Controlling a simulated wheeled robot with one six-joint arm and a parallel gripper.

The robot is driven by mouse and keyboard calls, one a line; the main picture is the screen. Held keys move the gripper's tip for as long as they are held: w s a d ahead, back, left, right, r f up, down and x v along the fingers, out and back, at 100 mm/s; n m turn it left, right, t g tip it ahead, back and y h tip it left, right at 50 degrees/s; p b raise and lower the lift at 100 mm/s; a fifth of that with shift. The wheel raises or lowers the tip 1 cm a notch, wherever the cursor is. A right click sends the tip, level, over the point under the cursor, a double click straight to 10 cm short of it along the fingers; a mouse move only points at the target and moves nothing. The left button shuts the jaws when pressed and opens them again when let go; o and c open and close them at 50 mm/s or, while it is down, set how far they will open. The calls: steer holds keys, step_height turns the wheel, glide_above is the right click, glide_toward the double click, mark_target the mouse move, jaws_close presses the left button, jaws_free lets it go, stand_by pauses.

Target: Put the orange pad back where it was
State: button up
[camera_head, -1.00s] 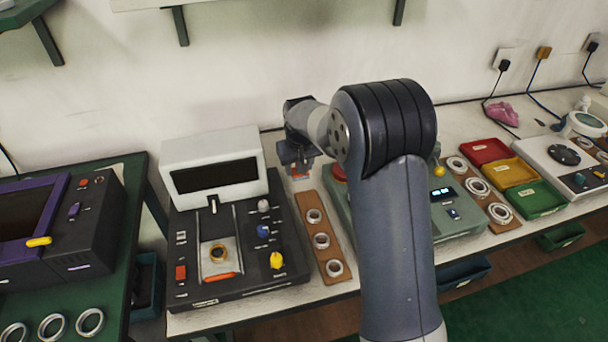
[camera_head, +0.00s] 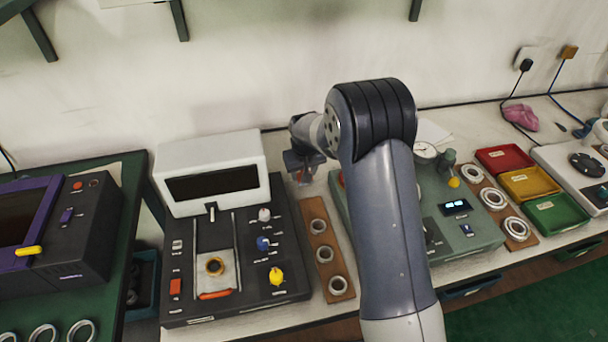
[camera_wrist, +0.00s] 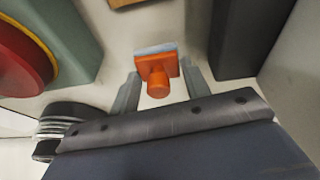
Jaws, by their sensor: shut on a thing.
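The orange pad (camera_wrist: 158,69) shows in the wrist view as a squarish orange block with a round orange knob and a pale grey-blue layer along its far edge. My gripper (camera_wrist: 160,76) is shut on it, with one grey finger on each side. In the head view my gripper (camera_head: 302,172) hangs above the bench between the black tester (camera_head: 295,255) and the green-grey device (camera_head: 482,240). The pad is tiny there and mostly hidden by the gripper.
A brown strip with rings (camera_head: 314,225) lies just in front of my gripper. Red, yellow and green trays (camera_head: 530,186) stand to the right. In the wrist view, a red disc (camera_wrist: 20,60) on the green-grey device is at left and a dark block (camera_wrist: 245,35) at right.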

steer(key=shift+f, duration=0.95)
steer(key=shift+f, duration=0.1)
steer(key=o, duration=1)
steer(key=shift+r, duration=0.25)
steer(key=b+v, duration=0.1)
steer(key=v, duration=1)
steer(key=shift+s+r, duration=0.1)
steer(key=shift+r, duration=0.25)
